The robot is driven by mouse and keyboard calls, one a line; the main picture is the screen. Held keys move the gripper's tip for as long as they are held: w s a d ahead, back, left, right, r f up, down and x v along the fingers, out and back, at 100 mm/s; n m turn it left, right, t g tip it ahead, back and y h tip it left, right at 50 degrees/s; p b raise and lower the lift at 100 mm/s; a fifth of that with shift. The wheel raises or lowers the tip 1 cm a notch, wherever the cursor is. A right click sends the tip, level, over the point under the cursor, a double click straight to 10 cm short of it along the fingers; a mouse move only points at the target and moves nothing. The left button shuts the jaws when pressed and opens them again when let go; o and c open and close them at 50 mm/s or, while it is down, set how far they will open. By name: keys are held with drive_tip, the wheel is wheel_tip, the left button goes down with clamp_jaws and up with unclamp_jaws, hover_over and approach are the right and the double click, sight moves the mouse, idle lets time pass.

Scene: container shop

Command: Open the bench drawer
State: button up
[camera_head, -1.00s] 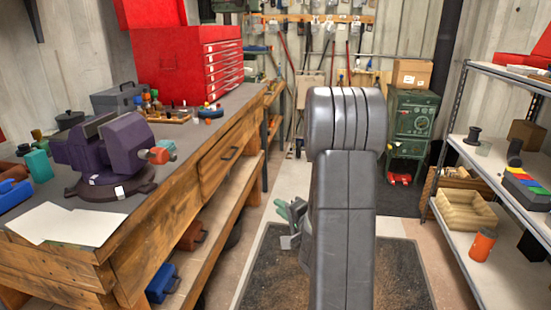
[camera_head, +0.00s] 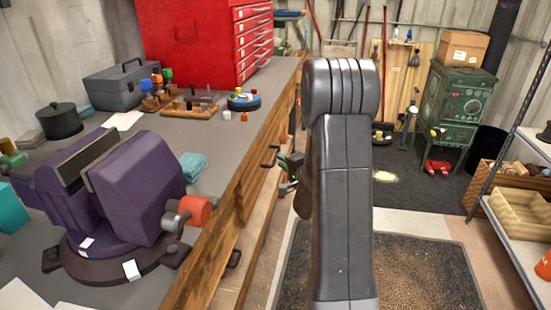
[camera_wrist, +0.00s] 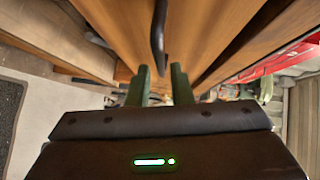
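The wooden bench (camera_head: 215,245) runs along the left, with its drawer front (camera_head: 251,185) on the aisle side. The drawer's black handle (camera_head: 268,158) sticks out toward the aisle. My gripper (camera_head: 288,165) is beside the handle, partly hidden by my arm. In the wrist view, the two green fingers (camera_wrist: 162,78) are apart, with clear space between them. The dark handle (camera_wrist: 158,35) is ahead, its near end about level with the fingertips and between them in the picture. I cannot tell whether the fingers touch it. The drawer looks closed.
A purple vise (camera_head: 135,190) with an orange-red knob stands on the near bench top. A red tool chest (camera_head: 205,45) and grey toolbox (camera_head: 117,85) stand farther back. Shelving (camera_head: 525,235) and a green stove (camera_head: 455,105) are at right. The floor mat (camera_head: 430,270) is clear.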

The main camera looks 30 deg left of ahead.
drive_tip(key=shift+x, duration=2.4)
clamp_jaws()
